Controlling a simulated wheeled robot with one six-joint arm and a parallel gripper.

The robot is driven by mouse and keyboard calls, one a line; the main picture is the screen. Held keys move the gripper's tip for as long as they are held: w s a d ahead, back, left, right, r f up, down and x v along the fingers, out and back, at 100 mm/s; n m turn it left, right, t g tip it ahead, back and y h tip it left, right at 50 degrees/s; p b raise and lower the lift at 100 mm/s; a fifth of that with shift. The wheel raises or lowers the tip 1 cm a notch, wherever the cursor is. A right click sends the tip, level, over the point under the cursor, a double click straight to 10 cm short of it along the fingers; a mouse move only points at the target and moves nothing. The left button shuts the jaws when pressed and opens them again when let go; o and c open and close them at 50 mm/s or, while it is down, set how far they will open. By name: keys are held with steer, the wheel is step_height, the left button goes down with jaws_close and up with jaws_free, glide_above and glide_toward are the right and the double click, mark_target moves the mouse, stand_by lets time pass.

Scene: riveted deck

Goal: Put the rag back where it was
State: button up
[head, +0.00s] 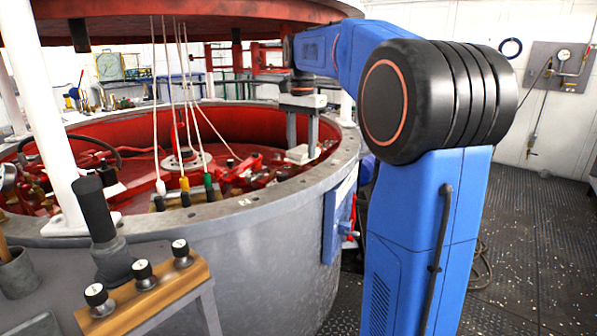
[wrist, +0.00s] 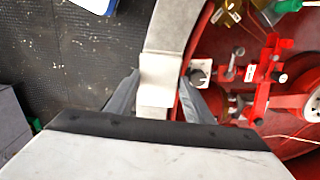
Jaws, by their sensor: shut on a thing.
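My gripper (head: 302,146) points down over the rim of the large grey round tank (head: 240,208), at its far right side in the head view. Its two fingers are shut on a pale, off-white rag (head: 298,155). In the wrist view the rag (wrist: 159,78) shows as a flat light patch between the fingers, over the grey rim (wrist: 176,25). I cannot tell whether the rag touches the rim or hangs just above it. Part of it is hidden by the fingers and the wrist housing.
Inside the tank are red machinery (head: 240,178) and several hanging cords with coloured ends. A white post (head: 45,120) stands at the left. Dark floor (head: 540,230) is open at the right.

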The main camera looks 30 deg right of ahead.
mark_target(302, 149)
steer(key=shift+f, duration=3.55)
steer(key=shift+f, duration=0.1)
steer(key=o, duration=1.1)
step_height(302, 149, up, 12)
steer(key=shift+r, duration=0.1)
